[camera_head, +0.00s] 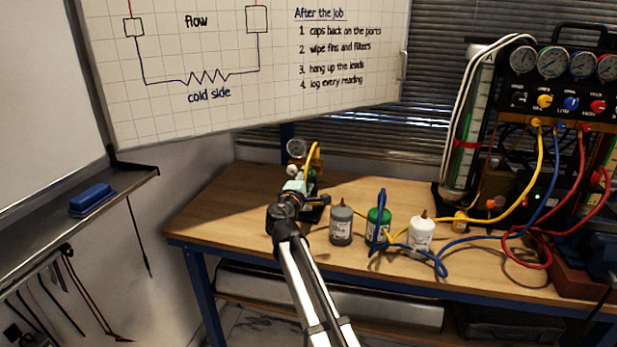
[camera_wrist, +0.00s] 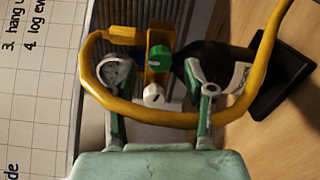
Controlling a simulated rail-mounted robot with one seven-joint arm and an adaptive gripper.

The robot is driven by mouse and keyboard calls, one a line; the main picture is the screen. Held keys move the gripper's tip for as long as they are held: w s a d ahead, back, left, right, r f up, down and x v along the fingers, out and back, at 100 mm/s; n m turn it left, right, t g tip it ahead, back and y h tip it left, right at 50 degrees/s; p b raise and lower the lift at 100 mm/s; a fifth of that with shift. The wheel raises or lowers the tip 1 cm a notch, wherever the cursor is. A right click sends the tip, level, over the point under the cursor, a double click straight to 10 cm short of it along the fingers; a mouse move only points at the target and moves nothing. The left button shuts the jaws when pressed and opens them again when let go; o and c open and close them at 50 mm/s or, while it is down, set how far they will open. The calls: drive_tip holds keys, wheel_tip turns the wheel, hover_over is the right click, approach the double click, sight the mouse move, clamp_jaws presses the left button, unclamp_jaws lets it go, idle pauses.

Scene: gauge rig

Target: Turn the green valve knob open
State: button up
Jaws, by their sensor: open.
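The green valve knob (camera_wrist: 155,58) shows in the wrist view on an orange-yellow block, beyond my fingers and roughly centred between them. A white knob (camera_wrist: 153,95) sits on the same rig, closer to my gripper. My gripper (camera_wrist: 160,88) is open, with one finger on each side of the white knob and nothing held. I cannot tell whether a finger touches anything. In the head view my gripper (camera_head: 295,187) is at the small rig at the back left of the bench, and I cannot make out the green knob there.
A yellow hose (camera_wrist: 95,80) loops across in front of the knobs and close to both fingers. A round gauge (camera_head: 297,148) tops the rig. Bottles, including a grey one (camera_head: 341,224), stand to the right on the wooden bench (camera_head: 215,215). A large manifold (camera_head: 560,95) stands far right.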

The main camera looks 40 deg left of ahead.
drive_tip(key=v, duration=0.9)
drive_tip(key=shift+s+d, duration=0.1)
drive_tip(key=shift+d, duration=0.05)
